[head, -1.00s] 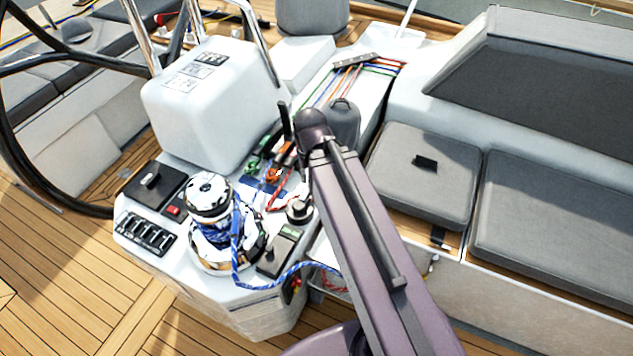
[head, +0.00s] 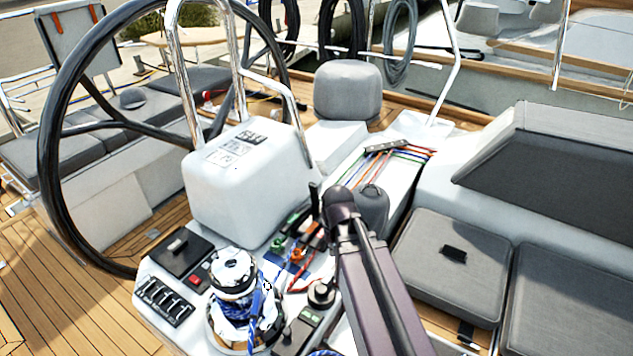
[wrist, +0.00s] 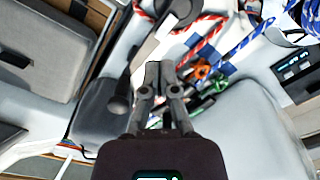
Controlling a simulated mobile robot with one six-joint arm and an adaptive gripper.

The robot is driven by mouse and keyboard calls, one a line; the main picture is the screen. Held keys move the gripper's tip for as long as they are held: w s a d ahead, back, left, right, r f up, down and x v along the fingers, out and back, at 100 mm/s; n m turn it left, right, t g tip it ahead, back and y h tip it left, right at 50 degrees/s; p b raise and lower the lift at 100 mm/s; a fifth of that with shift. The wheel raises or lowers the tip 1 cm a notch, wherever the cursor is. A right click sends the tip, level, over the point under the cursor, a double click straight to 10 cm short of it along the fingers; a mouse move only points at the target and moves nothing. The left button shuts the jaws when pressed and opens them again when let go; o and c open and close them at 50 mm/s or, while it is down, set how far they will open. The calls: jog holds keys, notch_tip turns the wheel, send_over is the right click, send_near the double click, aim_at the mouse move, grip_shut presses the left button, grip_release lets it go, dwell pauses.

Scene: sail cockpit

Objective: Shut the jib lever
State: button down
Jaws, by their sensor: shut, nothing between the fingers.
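A bank of rope clutches stands on the white console, in front of the white pod. A green lever (head: 279,243) and an orange lever (head: 299,254) show there in the head view. In the wrist view the orange lever (wrist: 202,70) and green lever (wrist: 220,86) lie just right of my gripper (wrist: 159,68). My gripper is shut and empty, with its fingertips apart from these two levers. In the head view my arm hides the gripper and part of the bank. No label is readable, so I cannot tell which lever is the jib lever.
A chrome winch (head: 233,275) with blue rope stands left of the clutches. The white pod (head: 250,180) and steering wheel (head: 45,150) are behind and left. In the wrist view a red-and-white rope (wrist: 205,40) lies near the fingers. Grey cushions (head: 450,255) are at right.

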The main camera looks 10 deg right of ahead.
jog(key=w+d+r+m+p, duration=0.1)
jog(key=w+r+m+p, duration=0.1)
jog(key=w, duration=1)
jog(key=w+d+r+m+p, duration=0.2)
jog(key=w+r+m+p, duration=0.1)
jog(key=w, duration=0.9)
jog(key=w+d+r+m+p, duration=0.2)
jog(key=w+r+m+p, duration=0.1)
jog(key=w, duration=0.9)
notch_tip(320, 180, up, 2)
jog(key=shift+r+g+y+p, duration=0.1)
jog(key=shift+g+y+p, duration=0.2)
jog(key=shift+p, duration=0.55)
jog(key=shift+w+f, duration=0.1)
jog(key=shift+f, duration=0.15)
jog(key=s+a+f+b, duration=0.3)
jog(key=f+b, duration=0.7)
jog(key=shift+s+f+b, duration=0.15)
jog(key=shift+s+b, duration=0.05)
jog(key=shift+b, duration=0.15)
jog(key=shift+s+d, duration=0.1)
jog(key=shift+s, duration=0.15)
